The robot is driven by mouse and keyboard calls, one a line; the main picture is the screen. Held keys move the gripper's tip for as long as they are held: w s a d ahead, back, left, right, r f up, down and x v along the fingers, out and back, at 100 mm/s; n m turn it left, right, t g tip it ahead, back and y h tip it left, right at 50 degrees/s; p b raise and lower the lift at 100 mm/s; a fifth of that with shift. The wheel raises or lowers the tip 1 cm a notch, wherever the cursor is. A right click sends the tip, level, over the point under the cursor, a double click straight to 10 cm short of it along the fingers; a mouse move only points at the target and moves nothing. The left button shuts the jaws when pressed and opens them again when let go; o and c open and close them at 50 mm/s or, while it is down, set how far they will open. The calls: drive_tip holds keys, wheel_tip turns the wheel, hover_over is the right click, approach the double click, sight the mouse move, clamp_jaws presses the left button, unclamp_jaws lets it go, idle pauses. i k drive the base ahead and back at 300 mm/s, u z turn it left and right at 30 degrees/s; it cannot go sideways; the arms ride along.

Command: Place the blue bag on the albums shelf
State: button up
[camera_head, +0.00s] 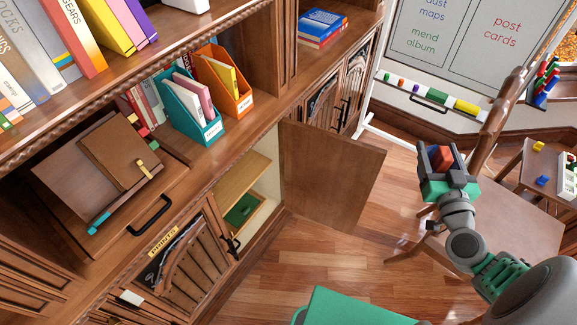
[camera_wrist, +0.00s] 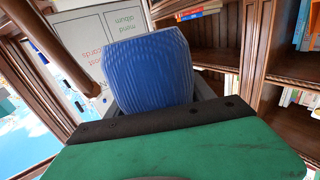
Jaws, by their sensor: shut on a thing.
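My gripper (camera_head: 443,160) is at the right of the head view, raised above a wooden chair and apart from the shelves. Its dark fingers are shut on a small red and blue thing. In the wrist view the held thing is the blue bag (camera_wrist: 150,72), with a ribbed, rounded face beyond the green and black gripper body. Its lower part is hidden. At the left of the head view, brown albums (camera_head: 118,152) lie on a bookcase shelf (camera_head: 178,172). I cannot read a label that names this the albums shelf.
An open cupboard door (camera_head: 330,175) juts out over the floor beside a compartment with a green box (camera_head: 240,209). Teal (camera_head: 190,108) and orange (camera_head: 224,82) file holders stand beside the albums. A whiteboard (camera_head: 455,45) stands behind my gripper.

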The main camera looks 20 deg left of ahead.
sight(230, 177)
drive_tip(key=i, duration=0.9)
drive_tip(key=u, duration=3.55)
